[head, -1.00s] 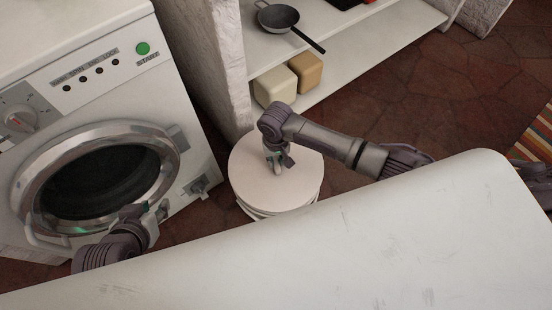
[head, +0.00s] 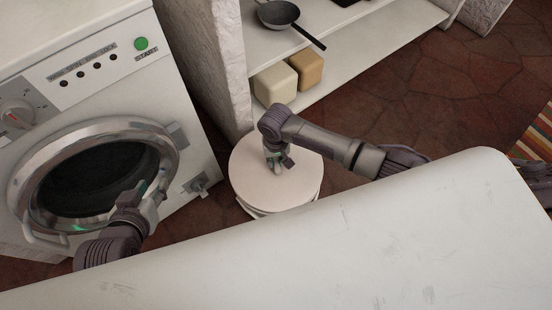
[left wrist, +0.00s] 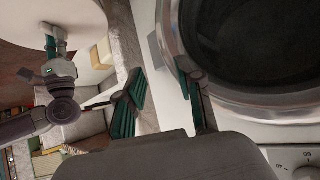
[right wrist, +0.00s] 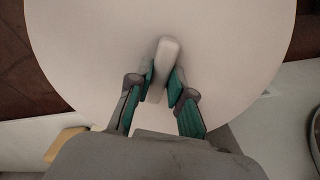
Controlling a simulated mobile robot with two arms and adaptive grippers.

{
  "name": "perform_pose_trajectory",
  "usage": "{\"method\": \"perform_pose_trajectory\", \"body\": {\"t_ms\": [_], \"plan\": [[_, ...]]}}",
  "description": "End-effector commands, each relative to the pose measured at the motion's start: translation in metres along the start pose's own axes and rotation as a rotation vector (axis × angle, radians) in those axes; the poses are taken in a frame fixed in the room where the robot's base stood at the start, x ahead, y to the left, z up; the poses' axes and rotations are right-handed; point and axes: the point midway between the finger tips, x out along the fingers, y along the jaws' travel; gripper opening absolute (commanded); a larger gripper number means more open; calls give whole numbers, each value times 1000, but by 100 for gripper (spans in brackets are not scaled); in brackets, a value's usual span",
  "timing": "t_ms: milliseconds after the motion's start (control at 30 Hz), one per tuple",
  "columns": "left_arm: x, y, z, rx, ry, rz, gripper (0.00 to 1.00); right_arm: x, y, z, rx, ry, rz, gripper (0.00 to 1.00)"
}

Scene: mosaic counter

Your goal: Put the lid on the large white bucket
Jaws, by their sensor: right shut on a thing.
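The round white lid (head: 262,182) shows in the head view below the shelf, on or just above the large white bucket (head: 262,213). Only a little of the bucket's side shows under it, and I cannot tell whether the lid is seated. My right gripper (head: 277,166) is over the lid; in the right wrist view its fingers (right wrist: 162,85) are shut on the lid's bar handle (right wrist: 166,60). My left gripper (head: 146,198) is in front of the washing machine door, empty, with its fingers (left wrist: 165,95) apart in the left wrist view.
The washing machine (head: 150,85) stands at the left with its round door (head: 40,150). A shelf (head: 350,55) behind the bucket holds a pan (head: 278,14) and two canisters (head: 275,85). A white surface (head: 340,245) fills the front.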

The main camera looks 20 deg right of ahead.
Motion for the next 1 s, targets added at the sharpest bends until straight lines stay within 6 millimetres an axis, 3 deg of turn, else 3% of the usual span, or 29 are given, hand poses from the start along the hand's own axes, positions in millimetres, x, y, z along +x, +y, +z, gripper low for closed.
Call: {"method": "perform_pose_trajectory", "body": {"t_ms": [1000], "plan": [[-8, -2, 26, -4, -133, -6, 36, 0, 0, 0, 0, 0, 0, 0]]}}
